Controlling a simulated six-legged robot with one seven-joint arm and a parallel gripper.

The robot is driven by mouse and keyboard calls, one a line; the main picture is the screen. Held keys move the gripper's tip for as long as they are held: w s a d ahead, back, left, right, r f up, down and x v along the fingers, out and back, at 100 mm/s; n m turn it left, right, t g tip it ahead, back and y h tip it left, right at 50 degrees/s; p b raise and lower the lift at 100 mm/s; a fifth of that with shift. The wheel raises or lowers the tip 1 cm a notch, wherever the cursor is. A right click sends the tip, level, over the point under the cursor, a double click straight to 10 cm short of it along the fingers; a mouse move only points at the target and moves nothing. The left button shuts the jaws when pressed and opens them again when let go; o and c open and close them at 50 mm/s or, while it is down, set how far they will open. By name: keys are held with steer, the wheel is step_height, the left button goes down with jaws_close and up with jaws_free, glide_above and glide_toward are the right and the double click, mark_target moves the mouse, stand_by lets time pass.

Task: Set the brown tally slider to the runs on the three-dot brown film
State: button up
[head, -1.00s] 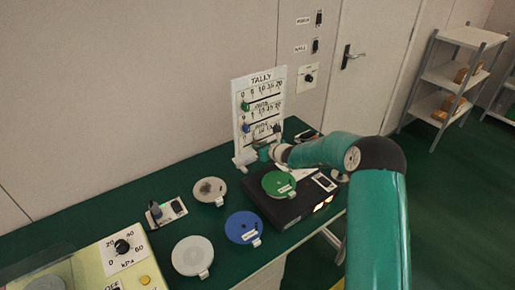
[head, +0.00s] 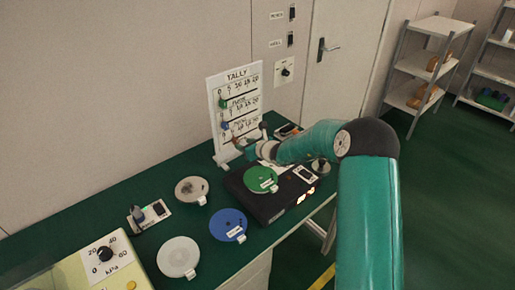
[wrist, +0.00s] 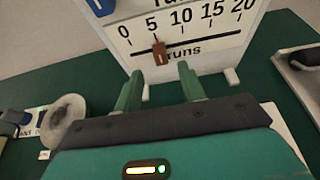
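The white tally board (head: 214,118) stands upright on the green bench. In the wrist view its lowest row (wrist: 208,47) is marked "runs", with numbers 0 to 20. The brown slider (wrist: 159,54) is on that row's line, close to the 5 mark. My gripper (wrist: 160,76) is open, its two green fingers pointing at the board. The slider appears between and just beyond the fingertips, with no contact visible. In the head view my gripper is small and partly hidden by my arm. I cannot make out a three-dot brown film; one grey disc (head: 192,190) has a brownish patch.
A blue disc (head: 228,225) and a pale disc (head: 179,257) lie in front. A small switch unit (head: 149,215) and a dial panel (head: 104,255) are at left.

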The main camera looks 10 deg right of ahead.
steer(key=v, duration=0.9)
steer(key=shift+s+r, duration=0.1)
steer(key=shift+s, duration=0.1)
steer(key=shift+s+a+r, duration=0.1)
steer(key=shift+s+r, duration=0.05)
steer(key=shift+r, duration=0.2)
steer(key=s+a+r+n+g, duration=0.3)
steer(key=s+r+n, duration=0.4)
steer(key=s+n, duration=0.25)
steer(key=s+a+r+n+g, duration=0.2)
steer(key=s+r+n, duration=0.55)
steer(key=s, duration=0.35)
steer(key=s+d+r+n+h, duration=0.1)
steer(key=s+d+n+h, duration=0.2)
steer(key=s, duration=0.7)
steer(key=s+d+r+n+h, duration=0.1)
steer(key=s+d+n+h, duration=0.3)
steer(key=s+d+n, duration=0.4)
steer(key=shift+s+d+n+g+h, duration=0.25)
steer(key=shift+s+n, duration=0.35)
steer(key=shift+s, duration=0.5)
steer(key=shift+a+r, duration=0.15)
steer(key=shift+a, duration=0.05)
